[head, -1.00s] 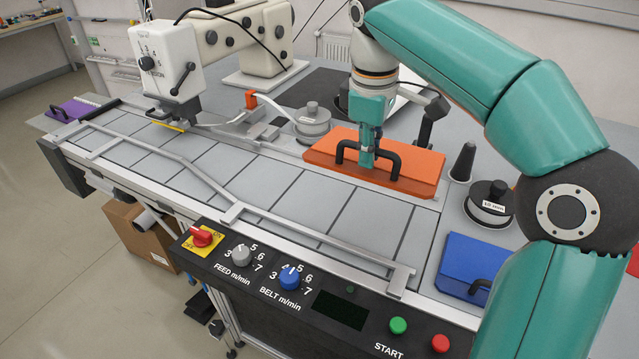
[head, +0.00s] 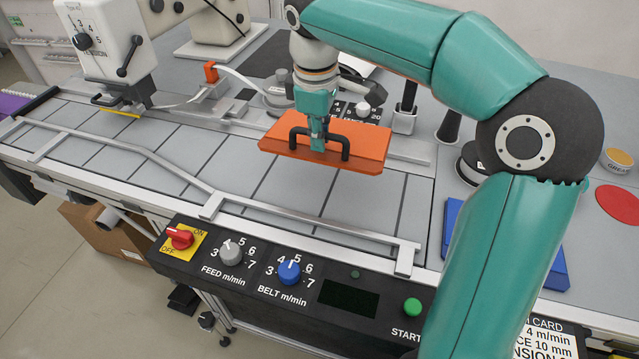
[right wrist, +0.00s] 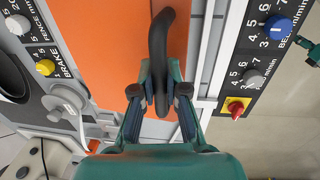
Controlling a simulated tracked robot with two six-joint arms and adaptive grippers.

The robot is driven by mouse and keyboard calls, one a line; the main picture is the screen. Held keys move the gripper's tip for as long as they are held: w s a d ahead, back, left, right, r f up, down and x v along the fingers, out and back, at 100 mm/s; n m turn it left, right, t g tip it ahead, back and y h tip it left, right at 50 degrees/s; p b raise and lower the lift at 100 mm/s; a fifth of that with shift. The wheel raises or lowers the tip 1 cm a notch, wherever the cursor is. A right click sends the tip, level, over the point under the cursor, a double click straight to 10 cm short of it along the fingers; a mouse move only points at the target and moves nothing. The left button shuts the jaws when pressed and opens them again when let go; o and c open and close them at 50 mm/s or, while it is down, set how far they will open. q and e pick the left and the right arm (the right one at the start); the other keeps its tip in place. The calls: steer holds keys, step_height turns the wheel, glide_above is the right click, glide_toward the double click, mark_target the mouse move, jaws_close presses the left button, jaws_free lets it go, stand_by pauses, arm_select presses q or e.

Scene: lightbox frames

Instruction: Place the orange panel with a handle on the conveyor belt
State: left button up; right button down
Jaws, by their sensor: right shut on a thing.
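The orange panel (head: 361,147) with a black handle (head: 345,147) hangs just over the far side of the conveyor belt (head: 265,200). I cannot tell whether it touches the belt. My right gripper (head: 318,146) is shut on the panel's handle. In the right wrist view the gripper (right wrist: 160,100) has its fingers on either side of the black handle (right wrist: 160,50), with the orange panel (right wrist: 105,50) behind it.
A guide rail (head: 300,228) runs along the belt's near side. The control box with a green button (head: 412,308) is in front. A blue panel (head: 452,225) lies to the right, partly behind my arm. The belt left of the orange panel is clear.

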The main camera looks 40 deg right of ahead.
step_height(320, 180, down, 12)
steer(key=shift+f+b, duration=0.1)
steer(key=shift+b, duration=0.25)
steer(key=c, duration=1.2)
jaws_free()
steer(key=r, duration=0.4)
steer(key=a+r, duration=0.1)
steer(key=r, duration=0.3)
steer(key=r+p, duration=0.1)
steer(key=r, duration=0.3)
steer(key=shift+s+a, duration=0.2)
steer(key=shift+s, duration=0.1)
steer(key=shift+f, duration=0.1)
